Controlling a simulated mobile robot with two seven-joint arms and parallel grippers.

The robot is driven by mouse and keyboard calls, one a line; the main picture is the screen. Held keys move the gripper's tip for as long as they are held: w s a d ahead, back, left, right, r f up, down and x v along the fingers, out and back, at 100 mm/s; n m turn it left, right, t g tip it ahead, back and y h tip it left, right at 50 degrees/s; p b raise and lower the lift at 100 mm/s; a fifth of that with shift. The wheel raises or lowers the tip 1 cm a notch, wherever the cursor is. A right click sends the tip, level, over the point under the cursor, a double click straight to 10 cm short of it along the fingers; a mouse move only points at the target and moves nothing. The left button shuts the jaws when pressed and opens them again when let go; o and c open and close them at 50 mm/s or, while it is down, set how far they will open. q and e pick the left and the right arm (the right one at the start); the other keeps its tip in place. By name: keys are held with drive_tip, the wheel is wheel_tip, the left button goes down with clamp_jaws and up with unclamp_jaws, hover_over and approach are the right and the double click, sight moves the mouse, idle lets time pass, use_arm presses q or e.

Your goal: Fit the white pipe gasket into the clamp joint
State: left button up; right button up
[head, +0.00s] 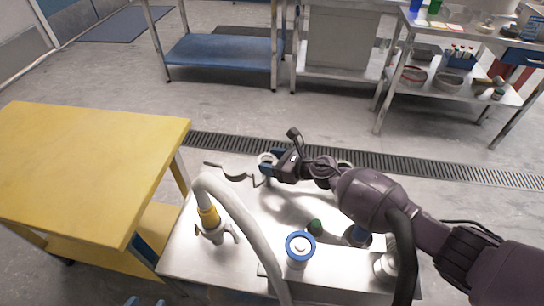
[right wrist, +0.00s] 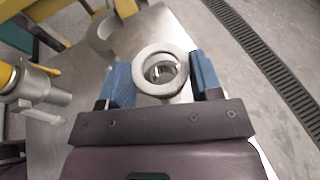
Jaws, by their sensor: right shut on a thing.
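The white pipe gasket (right wrist: 139,73), a thick ring, sits between the blue fingers of my right gripper (right wrist: 162,78) in the right wrist view, with a metallic part visible through its hole. In the head view my right gripper (head: 268,161) is shut on it near the far edge of the steel table. A metal pipe fitting with a clamp (head: 213,233) stands below a yellow collar, left of the gripper; it also shows at the left of the right wrist view (right wrist: 40,87).
A thick pale hose (head: 243,218) arches from the yellow collar across the steel table (head: 190,255). A bent dark metal part (head: 234,174) lies left of the gripper. A yellow table (head: 85,165) is at left.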

use_arm(q)
drive_tip(key=shift+w+r, duration=0.25)
drive_tip(key=shift+w, duration=0.1)
drive_tip(key=shift+s+f, duration=0.2)
drive_tip(key=shift+s+f, duration=0.15)
drive_tip(key=shift+s, duration=0.15)
drive_tip(key=shift+w, duration=0.1)
drive_tip(key=shift+w+r, duration=0.25)
drive_tip(key=shift+w, duration=0.1)
idle(0.4)
drive_tip(key=shift+s+f, duration=0.1)
use_arm(e)
drive_tip(key=shift+f, duration=0.45)
use_arm(q)
drive_tip(key=shift+s+f+b, duration=0.3)
drive_tip(key=shift+s+f, duration=0.25)
drive_tip(key=shift+f, duration=0.15)
